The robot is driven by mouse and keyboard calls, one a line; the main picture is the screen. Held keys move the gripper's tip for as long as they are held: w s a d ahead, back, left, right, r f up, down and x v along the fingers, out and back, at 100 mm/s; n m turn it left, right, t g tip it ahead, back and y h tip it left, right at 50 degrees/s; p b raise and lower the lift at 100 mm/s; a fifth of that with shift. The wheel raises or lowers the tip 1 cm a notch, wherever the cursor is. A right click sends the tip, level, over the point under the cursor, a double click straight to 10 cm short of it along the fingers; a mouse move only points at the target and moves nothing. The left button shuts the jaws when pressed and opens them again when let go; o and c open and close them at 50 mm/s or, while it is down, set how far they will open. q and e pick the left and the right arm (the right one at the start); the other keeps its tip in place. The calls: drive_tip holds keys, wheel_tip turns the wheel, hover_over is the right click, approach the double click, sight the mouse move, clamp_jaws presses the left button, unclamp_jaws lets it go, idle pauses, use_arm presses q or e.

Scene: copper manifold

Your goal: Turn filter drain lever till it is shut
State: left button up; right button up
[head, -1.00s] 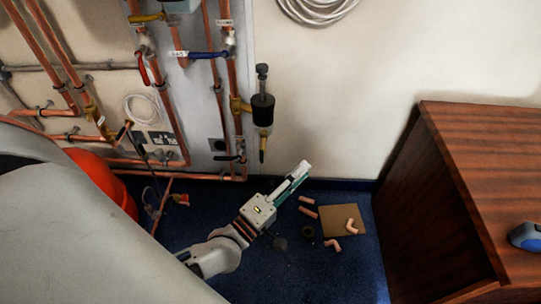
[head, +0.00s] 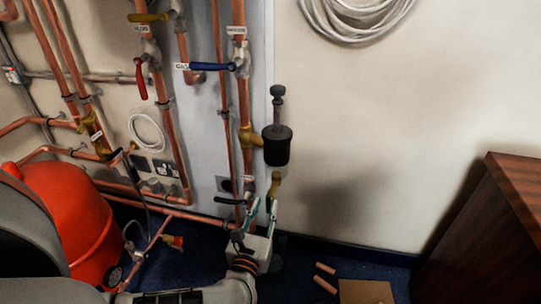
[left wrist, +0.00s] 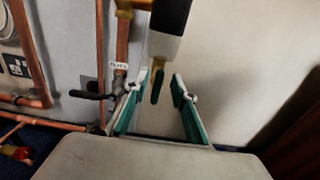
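The filter (head: 276,147), a black cylinder with a grey knob on top, hangs beside a copper pipe, with a brass drain piece (head: 275,184) under it. In the left wrist view the drain piece (left wrist: 157,84) points down between my fingertips in the picture; I cannot tell whether they touch it. A black lever (head: 229,200) sits on the pipe to the left and shows sideways in the left wrist view (left wrist: 88,95). I cannot tell which of the two is the drain lever. My left gripper (head: 263,206) is open, fingers up, just below the filter. My right gripper is out of view.
Copper pipes with a blue lever (head: 212,67), a red lever (head: 141,79) and a yellow lever (head: 147,17) are to the left. A red tank (head: 68,215) stands lower left. A wooden cabinet (head: 480,240) is at right. Bare wall lies between filter and cabinet.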

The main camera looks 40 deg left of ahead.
sight(267, 201)
use_arm(q)
drive_tip(key=x, duration=0.3)
drive_tip(key=shift+w+a+f+b, duration=0.15)
drive_tip(key=shift+w+f+b, duration=0.05)
drive_tip(key=shift+w+b, duration=0.1)
drive_tip(key=shift+w+a+r, duration=0.1)
drive_tip(key=shift+w+a, duration=0.15)
drive_tip(key=shift+w, duration=0.05)
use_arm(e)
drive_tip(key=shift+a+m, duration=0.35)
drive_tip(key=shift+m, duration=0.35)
use_arm(q)
drive_tip(key=shift+c, duration=0.2)
clamp_jaws()
